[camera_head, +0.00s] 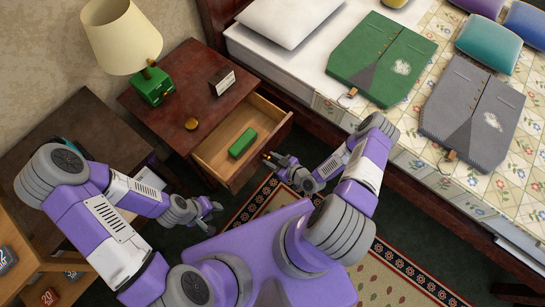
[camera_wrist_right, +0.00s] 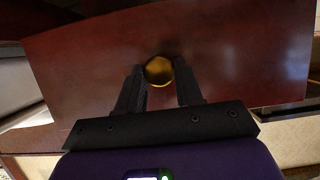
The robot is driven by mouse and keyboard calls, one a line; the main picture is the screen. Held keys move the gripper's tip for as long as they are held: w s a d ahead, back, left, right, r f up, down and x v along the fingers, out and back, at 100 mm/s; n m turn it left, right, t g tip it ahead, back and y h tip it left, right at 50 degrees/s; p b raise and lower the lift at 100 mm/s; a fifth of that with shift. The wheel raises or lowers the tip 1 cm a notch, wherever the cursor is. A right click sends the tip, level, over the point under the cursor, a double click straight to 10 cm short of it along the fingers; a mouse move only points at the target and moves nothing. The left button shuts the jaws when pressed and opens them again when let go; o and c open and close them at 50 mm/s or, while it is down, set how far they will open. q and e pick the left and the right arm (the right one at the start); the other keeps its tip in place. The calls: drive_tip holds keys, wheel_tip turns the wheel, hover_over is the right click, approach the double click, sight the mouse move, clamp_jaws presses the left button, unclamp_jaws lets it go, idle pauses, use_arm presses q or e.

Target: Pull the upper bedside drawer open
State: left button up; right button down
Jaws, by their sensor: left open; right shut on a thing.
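The bedside table (camera_head: 188,65) is dark red wood, and its upper drawer (camera_head: 212,150) stands pulled out with its inside showing. A green block (camera_head: 243,142) lies in the drawer. In the right wrist view the drawer front (camera_wrist_right: 235,50) fills the picture with a round brass knob (camera_wrist_right: 159,70). My right gripper (camera_wrist_right: 160,85) is shut on this knob, one finger on each side. In the head view my right gripper (camera_head: 272,160) is at the drawer's front edge, and the knob is hidden. My left gripper (camera_head: 214,207) is open and empty, below and left of the drawer.
The bed (camera_head: 420,160) is close on the right. A dark wooden table (camera_head: 85,135) is on the left.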

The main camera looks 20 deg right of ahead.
drive_tip(key=c, duration=0.8)
unclamp_jaws()
drive_tip(key=shift+o, duration=0.2)
drive_tip(key=shift+s+d, duration=0.1)
drive_tip(key=p+v, duration=0.1)
drive_tip(key=v, duration=0.6)
drive_tip(key=shift+r+p, duration=0.15)
drive_tip(key=shift+p, duration=0.15)
drive_tip(key=shift+s+d, duration=0.1)
drive_tip(key=shift+s, duration=0.05)
